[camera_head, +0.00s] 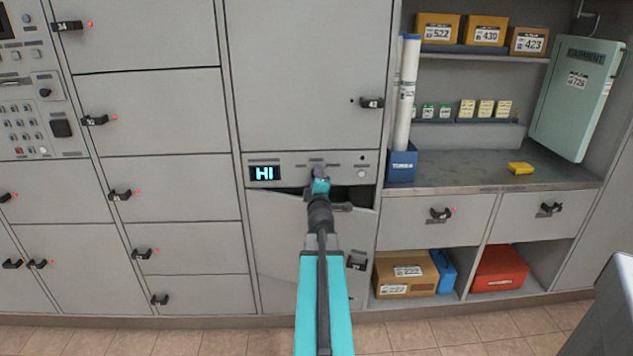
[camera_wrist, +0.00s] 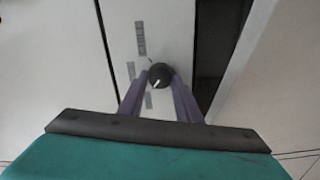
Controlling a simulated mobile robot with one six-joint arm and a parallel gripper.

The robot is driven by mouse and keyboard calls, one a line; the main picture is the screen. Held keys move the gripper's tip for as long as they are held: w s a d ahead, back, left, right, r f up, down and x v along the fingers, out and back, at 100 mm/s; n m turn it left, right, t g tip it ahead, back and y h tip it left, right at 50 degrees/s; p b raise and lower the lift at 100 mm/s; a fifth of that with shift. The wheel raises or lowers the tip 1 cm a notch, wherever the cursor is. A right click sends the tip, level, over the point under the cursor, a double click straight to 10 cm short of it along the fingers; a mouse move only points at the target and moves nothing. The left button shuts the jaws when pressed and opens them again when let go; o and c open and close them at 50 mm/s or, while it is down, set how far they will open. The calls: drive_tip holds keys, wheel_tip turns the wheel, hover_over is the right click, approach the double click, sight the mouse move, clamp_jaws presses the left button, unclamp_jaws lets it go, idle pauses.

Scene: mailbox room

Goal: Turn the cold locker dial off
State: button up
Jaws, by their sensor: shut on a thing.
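The cold locker dial (camera_wrist: 160,76) is a small dark round knob with a white pointer mark, set on a pale panel with small grey labels. In the wrist view my gripper (camera_wrist: 161,88) has its two purple fingers on either side of the dial, shut on it. In the head view my gripper (camera_head: 319,176) is at the control panel and hides the dial. The panel's display (camera_head: 265,173) reads "HI" in cyan letters.
Below the panel, a locker door (camera_head: 285,240) stands a little ajar, with a dark gap at its top. Grey lockers with black handles fill the left. On the right, a counter (camera_head: 440,172) holds a blue bin (camera_head: 402,166) of rolled tubes and a yellow item (camera_head: 520,169).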

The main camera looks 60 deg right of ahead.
drive_tip(key=shift+w+a+n, duration=0.1)
drive_tip(key=shift+w+n, duration=0.05)
drive_tip(key=shift+n, duration=1.15)
drive_tip(key=o, duration=1)
drive_tip(key=p+v, duration=0.3)
drive_tip(key=v, duration=0.2)
drive_tip(key=shift+s+a, duration=0.2)
drive_tip(key=shift+a, duration=0.05)
